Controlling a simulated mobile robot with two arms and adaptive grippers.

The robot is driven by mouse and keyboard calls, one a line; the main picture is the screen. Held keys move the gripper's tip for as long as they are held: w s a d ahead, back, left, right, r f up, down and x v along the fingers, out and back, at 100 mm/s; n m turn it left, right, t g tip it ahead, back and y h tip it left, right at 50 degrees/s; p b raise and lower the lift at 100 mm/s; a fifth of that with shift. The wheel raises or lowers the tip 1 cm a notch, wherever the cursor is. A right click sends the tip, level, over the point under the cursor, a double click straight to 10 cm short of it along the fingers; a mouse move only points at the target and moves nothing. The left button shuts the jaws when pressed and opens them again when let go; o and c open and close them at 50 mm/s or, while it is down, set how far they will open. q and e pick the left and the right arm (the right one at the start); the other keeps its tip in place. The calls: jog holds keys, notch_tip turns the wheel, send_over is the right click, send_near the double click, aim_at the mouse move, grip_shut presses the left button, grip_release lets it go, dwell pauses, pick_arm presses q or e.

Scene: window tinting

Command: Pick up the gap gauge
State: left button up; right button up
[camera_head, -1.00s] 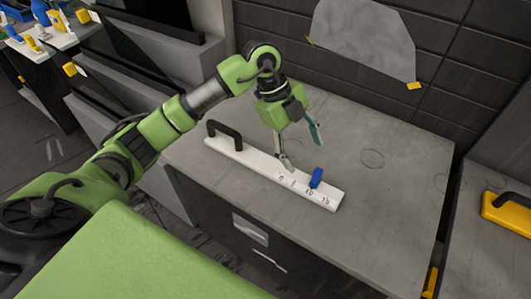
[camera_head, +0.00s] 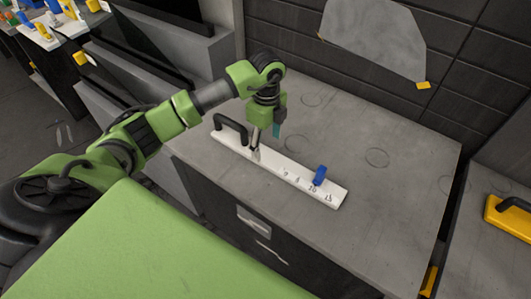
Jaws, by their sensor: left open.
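The gap gauge (camera_head: 291,174) is a long white bar with dark number marks. It lies on the grey worktop, with a black handle (camera_head: 231,125) at its far left end and a blue slider (camera_head: 320,175) near its right end. My left gripper (camera_head: 266,147) is open and points down over the bar, just right of the handle. One fingertip overlaps the bar in the picture; I cannot tell whether it touches. My right gripper is not in view.
The grey worktop (camera_head: 395,192) is clear right of the gauge, with faint ring marks. A grey sheet (camera_head: 376,38) hangs on the dark wall behind. A yellow tool with a black handle (camera_head: 508,217) lies on another surface at right. Several coloured items sit at the far upper left.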

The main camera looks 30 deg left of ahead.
aim_at(267, 155)
pick_arm(q)
jog(key=f, duration=0.2)
jog(key=f+p, duration=0.1)
jog(key=shift+s+d+f+p, duration=0.2)
jog(key=shift+f+p, duration=0.1)
jog(key=shift+f, duration=0.1)
jog(key=shift+a+f, duration=0.1)
jog(key=shift+f, duration=0.4)
jog(key=c, duration=1.8)
jog(key=shift+w+r, duration=0.1)
jog(key=shift+w, duration=0.05)
grip_shut()
